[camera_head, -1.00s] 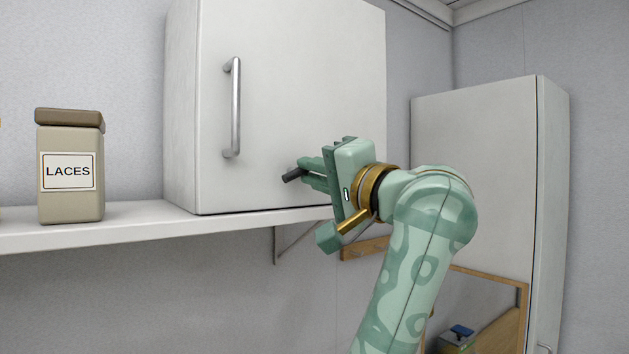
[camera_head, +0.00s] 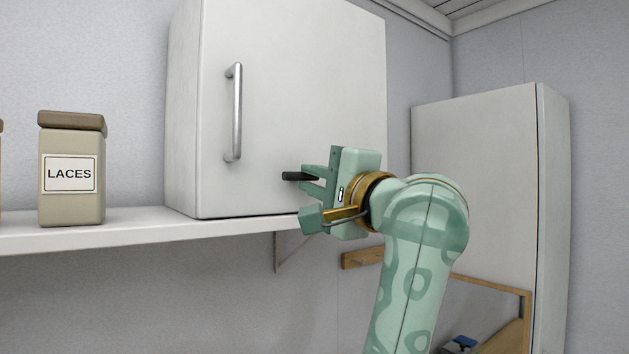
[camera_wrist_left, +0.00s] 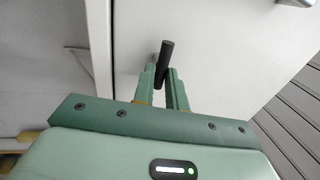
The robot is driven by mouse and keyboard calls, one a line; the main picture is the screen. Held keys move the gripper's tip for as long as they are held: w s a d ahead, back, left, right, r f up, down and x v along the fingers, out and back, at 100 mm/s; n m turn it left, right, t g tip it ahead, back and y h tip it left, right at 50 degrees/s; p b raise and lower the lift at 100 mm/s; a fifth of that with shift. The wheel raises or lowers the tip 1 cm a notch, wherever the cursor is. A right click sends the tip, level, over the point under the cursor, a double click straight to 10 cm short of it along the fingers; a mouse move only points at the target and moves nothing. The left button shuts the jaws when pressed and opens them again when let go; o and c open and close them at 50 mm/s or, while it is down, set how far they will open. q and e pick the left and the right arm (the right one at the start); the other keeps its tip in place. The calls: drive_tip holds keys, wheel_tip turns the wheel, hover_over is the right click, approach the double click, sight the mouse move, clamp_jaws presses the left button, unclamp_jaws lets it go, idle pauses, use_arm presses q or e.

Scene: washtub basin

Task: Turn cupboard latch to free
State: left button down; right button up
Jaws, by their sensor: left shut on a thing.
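The cupboard (camera_head: 280,60) is a white box on a shelf, its door closed, with a silver bar handle (camera_head: 234,112) on the front. The latch (camera_head: 296,176) is a short black lever low on the door, lying about level in the head view. My left gripper (camera_head: 309,182) is shut on the latch, with the black end sticking out past the fingers. The left wrist view shows the dark latch (camera_wrist_left: 165,58) between the two green fingers, against the white door. The latch's pivot is hidden by the gripper. My right gripper is not in view.
The white shelf (camera_head: 120,228) runs under the cupboard. A beige jar labelled LACES (camera_head: 72,195) stands on it to the left. A tall white cabinet (camera_head: 475,170) stands at the right. A wooden-framed panel (camera_head: 505,290) is low at the right.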

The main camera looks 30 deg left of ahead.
use_arm(q)
drive_tip(key=c, duration=1.4)
unclamp_jaws()
drive_tip(key=shift+c, duration=0.2)
drive_tip(key=b+v, duration=0.2)
drive_tip(key=v, duration=1.4)
drive_tip(key=shift+d, duration=0.2)
drive_tip(key=shift+f, duration=0.15)
